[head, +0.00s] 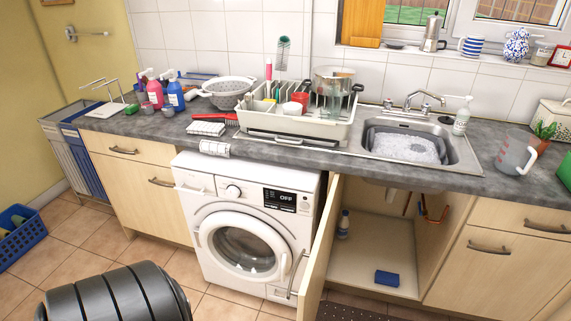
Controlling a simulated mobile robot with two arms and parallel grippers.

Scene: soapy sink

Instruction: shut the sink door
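The sink door (319,245) is a pale wood cabinet door under the sink. It stands wide open, swung out towards me at the left side of the cabinet opening, beside the washing machine. Its metal handle (297,274) shows on the door's left-facing side. The open sink cabinet (365,265) shows its inside to the right of the door. The lower end of the door runs near the bottom edge of the picture. Neither of my grippers shows in the head view.
A white washing machine (246,225) stands left of the door. Inside the cabinet are a small bottle (343,225) and a blue sponge-like block (387,279). A dark mat (350,312) lies before the cabinet. The counter (375,168) above holds a dish rack (295,128) and the sink (405,145).

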